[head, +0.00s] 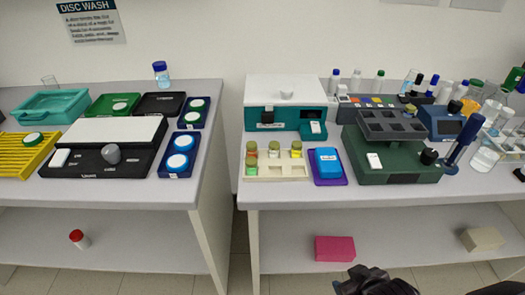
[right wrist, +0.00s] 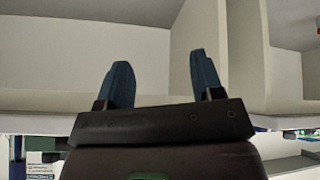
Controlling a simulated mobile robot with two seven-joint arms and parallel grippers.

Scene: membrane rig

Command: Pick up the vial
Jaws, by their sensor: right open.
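A cream rack (head: 262,171) on the right bench holds several small vials with olive or yellowish caps. A left vial (head: 252,150), a middle vial (head: 274,150) and a right vial (head: 296,150) stand upright in its back row. Which one the task means I cannot tell. A red-capped container (head: 79,239) is on the lower shelf at the left. My right gripper (head: 372,281) is low at the bottom edge of the head view, well away from the rack. In the right wrist view its blue fingers (right wrist: 163,80) are apart with nothing between them. My left gripper is out of view.
A blue box on a purple tray (head: 345,180) is right of the rack, and a teal-and-white machine (head: 285,95) stands behind. A dark green device (head: 390,160) stands further right. The lower shelf (head: 290,240) holds a pink box (head: 334,248). A gap separates the benches.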

